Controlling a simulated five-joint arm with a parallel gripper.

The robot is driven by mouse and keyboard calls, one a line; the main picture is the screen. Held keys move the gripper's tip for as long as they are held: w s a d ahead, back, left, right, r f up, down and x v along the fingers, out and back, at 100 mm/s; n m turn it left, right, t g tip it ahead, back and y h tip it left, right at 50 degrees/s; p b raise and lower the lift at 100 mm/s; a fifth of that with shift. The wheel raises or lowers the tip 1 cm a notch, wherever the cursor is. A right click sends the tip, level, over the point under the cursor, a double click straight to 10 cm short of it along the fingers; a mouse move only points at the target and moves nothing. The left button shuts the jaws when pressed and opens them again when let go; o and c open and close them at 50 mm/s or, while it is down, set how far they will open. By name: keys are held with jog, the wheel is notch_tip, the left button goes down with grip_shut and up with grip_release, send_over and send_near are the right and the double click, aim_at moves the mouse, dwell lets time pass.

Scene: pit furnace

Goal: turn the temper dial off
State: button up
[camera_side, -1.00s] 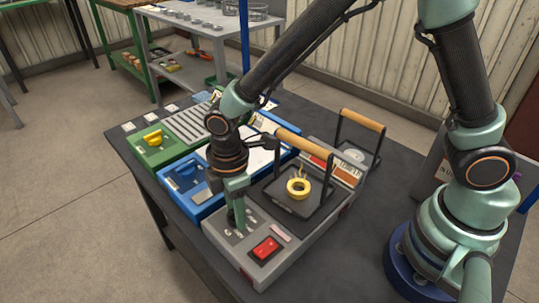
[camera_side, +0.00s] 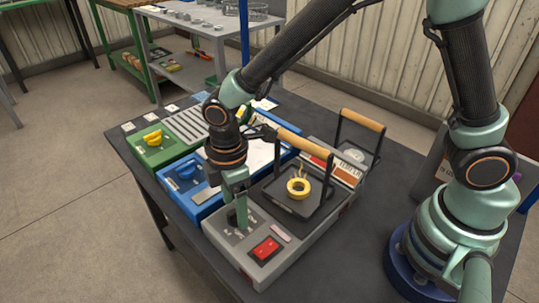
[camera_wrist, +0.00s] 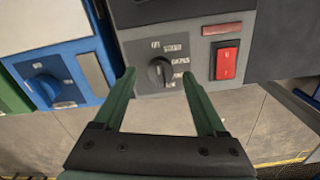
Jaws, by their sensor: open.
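A black dial (camera_wrist: 160,72) with small labels around it sits on the front panel of the grey unit (camera_wrist: 135,50). Its pointer stands roughly upright in the wrist view; the labels are too small to read for sure. My gripper (camera_wrist: 158,76) is open, with one finger on each side of the dial. I cannot tell whether the fingers touch it. In the side view my gripper (camera_side: 239,222) points down at the grey unit's panel (camera_side: 215,235) and largely hides the dial.
A red rocker switch (camera_wrist: 227,62) is just right of the dial. The blue unit with its blue dial (camera_wrist: 45,88) is to the left. The green unit has a yellow dial (camera_side: 153,139).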

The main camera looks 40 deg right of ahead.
notch_tip(320, 180, up, 10)
jog(key=shift+r, duration=0.25)
dwell(0.3)
